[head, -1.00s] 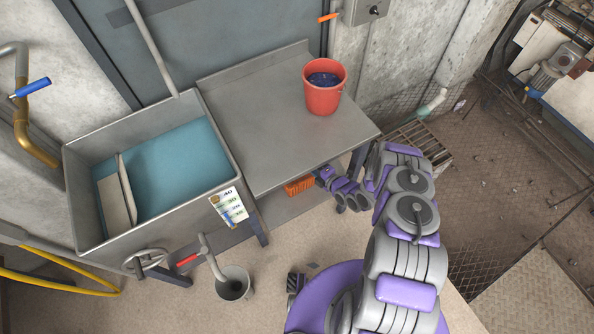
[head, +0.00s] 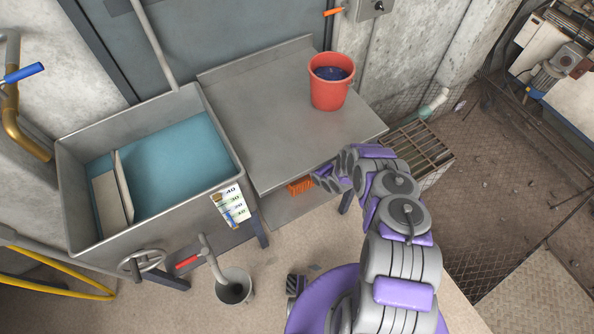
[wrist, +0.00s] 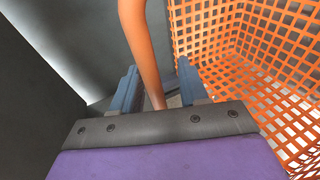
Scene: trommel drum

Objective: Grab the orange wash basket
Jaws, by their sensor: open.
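The orange wash basket (head: 299,187) sits low under the steel table, mostly hidden by the tabletop in the head view. In the wrist view its orange mesh wall (wrist: 245,60) fills the right side. A smooth orange bar (wrist: 142,45), seemingly its handle, comes down from the top and passes between my two fingers. My gripper (wrist: 157,82) is open around this bar, with gaps visible beside it. In the head view my gripper (head: 322,180) is at the table's front edge, just right of the basket; its fingertips are hard to make out.
The steel table (head: 270,130) overhangs the basket, with a red bucket (head: 331,92) of dark liquid on top. A sink (head: 165,160) with blue water stands at left. A grey pail (head: 234,290) is on the floor in front. A metal grate (head: 420,148) lies at right.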

